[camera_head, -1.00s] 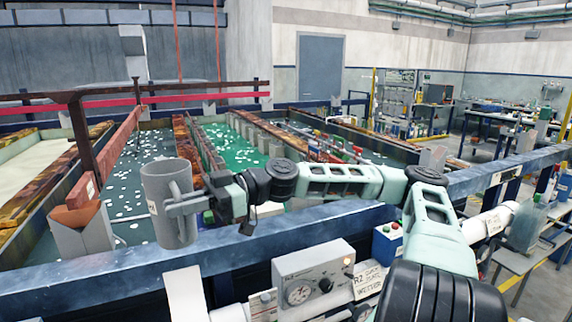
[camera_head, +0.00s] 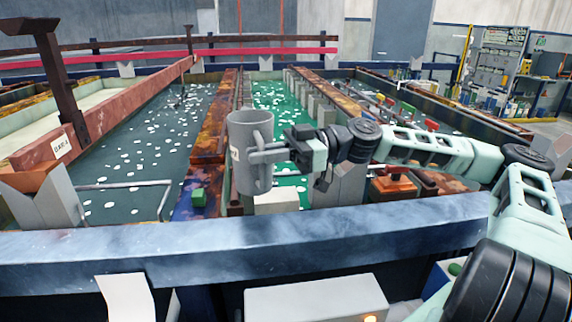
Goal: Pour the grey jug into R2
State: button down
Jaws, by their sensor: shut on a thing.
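The grey jug (camera_head: 243,178) is upright in the middle of the head view, with a small white tag on its left side. My gripper (camera_head: 268,155) reaches in from the right and is shut on the jug's handle. The jug appears in front of the divider between a dark teal tank (camera_head: 160,150) on the left and a bright green tank (camera_head: 277,97). Its height above them is hard to judge. I cannot read an R2 label now, so I cannot tell which tank is R2.
A blue-grey rail (camera_head: 150,250) crosses the front. A white box (camera_head: 315,300) stands at the bottom edge. Rusty beams (camera_head: 215,130) divide the tanks. A brown post (camera_head: 60,85) rises at left. A green block (camera_head: 198,197) sits near the jug.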

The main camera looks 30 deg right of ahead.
aim_at(265, 134)
jog(key=shift+w+d+f, duration=0.2)
jog(key=shift+d+f, duration=0.25)
jog(key=shift+f, duration=0.05)
jog(key=shift+d+b, duration=0.1)
jog(key=shift+b, duration=0.2)
jog(key=w+m+p, duration=0.1)
jog(key=w+r+m+p, duration=0.1)
jog(key=w+d+m+p, duration=0.1)
jog(key=w, duration=0.1)
jog(key=shift+w+r+p, duration=0.1)
jog(key=shift+r+p, duration=0.25)
jog(key=shift+r+m+p, duration=0.75)
jog(key=shift+m+p, duration=0.35)
jog(key=shift+p, duration=0.05)
jog(key=shift+f, duration=0.25)
